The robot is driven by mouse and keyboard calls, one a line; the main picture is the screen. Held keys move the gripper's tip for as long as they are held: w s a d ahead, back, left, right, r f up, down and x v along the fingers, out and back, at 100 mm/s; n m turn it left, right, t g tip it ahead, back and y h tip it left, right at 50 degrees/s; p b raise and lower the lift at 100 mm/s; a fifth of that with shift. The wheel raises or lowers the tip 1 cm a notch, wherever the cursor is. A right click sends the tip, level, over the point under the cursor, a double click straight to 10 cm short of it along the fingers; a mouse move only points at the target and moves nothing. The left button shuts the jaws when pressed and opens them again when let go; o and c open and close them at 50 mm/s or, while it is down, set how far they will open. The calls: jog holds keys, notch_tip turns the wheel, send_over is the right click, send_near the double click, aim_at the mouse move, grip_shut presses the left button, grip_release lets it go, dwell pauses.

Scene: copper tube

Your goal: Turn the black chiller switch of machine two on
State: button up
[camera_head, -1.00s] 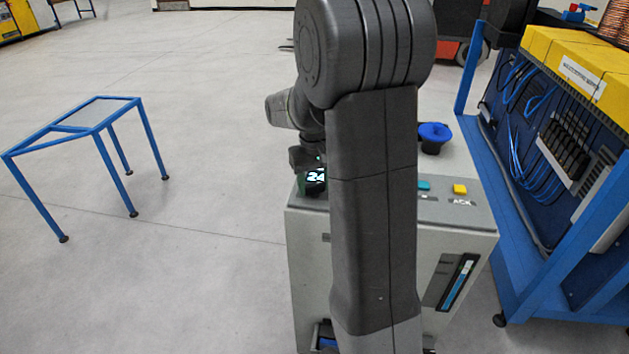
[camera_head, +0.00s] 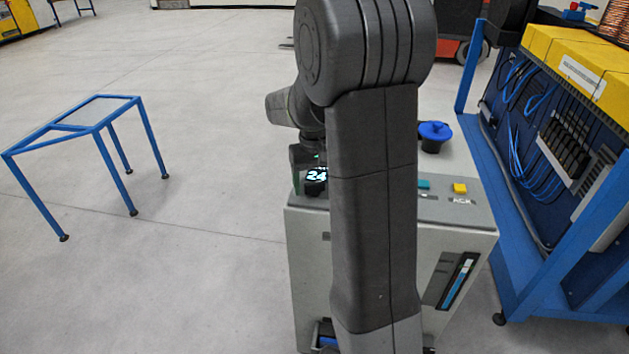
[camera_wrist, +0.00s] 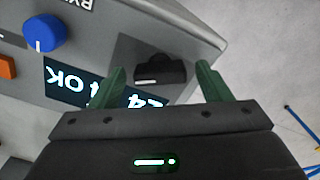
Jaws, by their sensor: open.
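The black switch (camera_wrist: 160,68) sits on a dark plate on the grey cabinet's sloped top in the wrist view. It has a white mark on its lower left side. My gripper (camera_wrist: 160,74) is open, with its two green fingers on either side below the switch and apart from it. In the head view my gripper (camera_head: 307,165) hangs over the cabinet's left top edge. A dark part that looks like the switch (camera_head: 314,188) shows under the lit "24" display. My arm hides the middle of the panel. No machine number is readable.
The grey cabinet (camera_head: 462,235) also carries a blue knob (camera_wrist: 45,33), an orange button (camera_wrist: 7,67) and a lit display (camera_wrist: 70,82) reading "OK". A blue rack (camera_head: 530,240) stands close on the right. A blue-framed table (camera_head: 90,113) stands left, with clear floor between.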

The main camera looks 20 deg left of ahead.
aim_at(315, 182)
notch_tip(315, 182, up, 14)
dwell(0.4)
jog(key=shift+f, duration=0.25)
notch_tip(315, 182, down, 14)
jog(key=shift+r, duration=0.15)
dwell(0.4)
